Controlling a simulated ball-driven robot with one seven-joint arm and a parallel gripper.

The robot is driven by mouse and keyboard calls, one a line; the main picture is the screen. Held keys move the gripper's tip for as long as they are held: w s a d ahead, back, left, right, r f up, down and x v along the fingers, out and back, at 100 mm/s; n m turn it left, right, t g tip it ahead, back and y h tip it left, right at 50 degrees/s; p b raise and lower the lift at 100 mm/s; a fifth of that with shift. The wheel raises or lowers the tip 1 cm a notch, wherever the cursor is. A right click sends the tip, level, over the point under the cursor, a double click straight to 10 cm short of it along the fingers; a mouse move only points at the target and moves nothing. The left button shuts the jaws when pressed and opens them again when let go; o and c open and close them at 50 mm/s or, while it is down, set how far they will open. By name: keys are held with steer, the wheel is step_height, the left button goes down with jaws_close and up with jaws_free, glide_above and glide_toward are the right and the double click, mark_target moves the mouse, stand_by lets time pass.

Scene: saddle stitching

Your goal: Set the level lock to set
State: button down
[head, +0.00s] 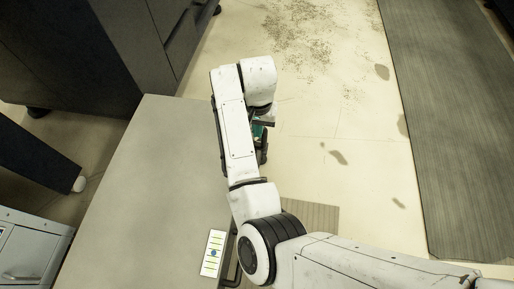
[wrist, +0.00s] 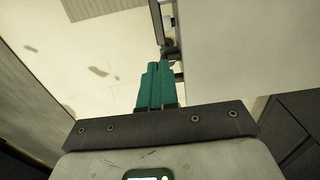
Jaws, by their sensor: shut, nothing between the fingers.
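My gripper (wrist: 158,70) has teal fingers, closed together and empty, in the wrist view. Its tips point at the edge of a grey table, just short of a dark fitting (wrist: 169,46) on that edge; I cannot tell if they touch. In the head view the gripper (head: 259,131) is mostly hidden under my white arm, beside the table's right edge. A white label (head: 213,254) with green lines and a blue dot lies near the front right of the table. A dark bar (head: 232,268) is beside it, partly behind my arm. I cannot tell which part is the level lock or its setting.
The grey table top (head: 150,190) is bare apart from the label. A dark machine (head: 110,50) stands behind it at upper left, and a grey cabinet (head: 30,250) at lower left. Stained floor (head: 330,110) is open to the right, with a grey mat (head: 450,120) beyond.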

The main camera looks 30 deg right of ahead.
step_height(320, 180, down, 14)
steer(key=b, duration=0.7)
steer(key=shift+s+b, duration=0.15)
steer(key=shift+b, duration=0.15)
steer(key=shift+p, duration=0.45)
steer(key=shift+w+p, duration=0.2)
steer(key=shift+p, duration=0.2)
steer(key=shift+d+f+g+y+p, duration=0.25)
steer(key=shift+f+g+y+p, duration=0.2)
steer(key=shift+p, duration=0.2)
steer(key=shift+w+d+f, duration=0.1)
steer(key=shift+w+f, duration=0.05)
steer(key=shift+f, duration=0.35)
steer(key=shift+w+f, duration=0.15)
steer(key=shift+f, duration=0.35)
